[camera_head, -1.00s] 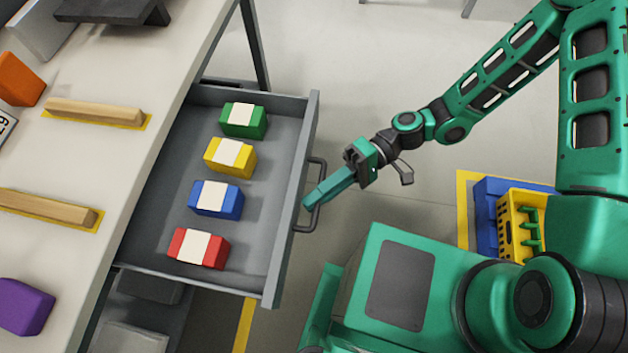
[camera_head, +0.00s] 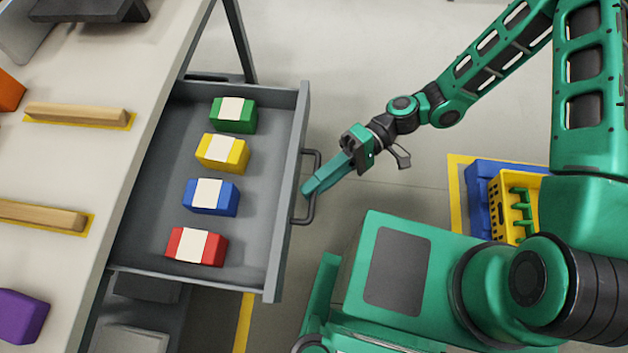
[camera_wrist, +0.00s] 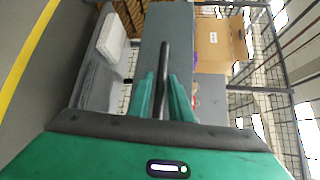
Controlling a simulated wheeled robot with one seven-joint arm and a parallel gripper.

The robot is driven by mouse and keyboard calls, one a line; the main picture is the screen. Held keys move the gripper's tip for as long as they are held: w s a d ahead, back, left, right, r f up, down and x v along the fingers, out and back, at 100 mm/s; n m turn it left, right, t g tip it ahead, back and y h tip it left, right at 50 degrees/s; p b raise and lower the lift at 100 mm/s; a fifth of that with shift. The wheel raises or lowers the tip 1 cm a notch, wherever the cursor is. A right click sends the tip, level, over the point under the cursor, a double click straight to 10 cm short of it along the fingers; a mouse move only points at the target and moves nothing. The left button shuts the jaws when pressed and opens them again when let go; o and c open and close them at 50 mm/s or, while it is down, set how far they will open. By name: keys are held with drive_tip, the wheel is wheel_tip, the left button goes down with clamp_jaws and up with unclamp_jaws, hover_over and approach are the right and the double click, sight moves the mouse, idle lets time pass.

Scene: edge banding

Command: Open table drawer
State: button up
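The grey table drawer (camera_head: 255,225) is pulled well out from under the table and is seen from above. Its dark bar handle (camera_head: 312,212) sticks out from the drawer's front. My gripper (camera_head: 309,190) is at the handle, with its green fingers reaching it from the right. In the wrist view the handle bar (camera_wrist: 163,62) runs between the two fingertips (camera_wrist: 161,80), which look closed around it. The head view hides the exact contact.
The drawer holds green (camera_head: 234,115), yellow (camera_head: 223,153), blue (camera_head: 211,197) and red (camera_head: 196,247) blocks with white bands. The pale tabletop (camera_head: 85,170) bears wooden strips and a purple block (camera_head: 22,315). A yellow crate (camera_head: 508,208) stands at right.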

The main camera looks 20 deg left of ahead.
drive_tip(key=v, duration=1)
drive_tip(key=shift+w, duration=0.1)
drive_tip(key=w+d+r+m+t+h, duration=0.2)
drive_tip(key=w+d+t, duration=0.1)
drive_tip(key=d, duration=0.5)
drive_tip(key=w+d+r+m+t+h, duration=0.2)
drive_tip(key=d, duration=0.7)
drive_tip(key=w+d+r+m+t+h, duration=0.2)
drive_tip(key=w+d+r+m+t, duration=0.1)
drive_tip(key=d, duration=0.5)
drive_tip(key=s+d+r+m+t+h, duration=0.1)
drive_tip(key=s+d+r+m, duration=0.3)
drive_tip(key=d, duration=0.5)
drive_tip(key=s+d+r+m+t+h, duration=0.2)
drive_tip(key=s+d+r+m+t, duration=0.2)
drive_tip(key=s+d+r, duration=0.4)
drive_tip(key=shift+d+r+m, duration=0.4)
drive_tip(key=shift+d+r, duration=0.05)
drive_tip(key=shift+r, duration=0.05)
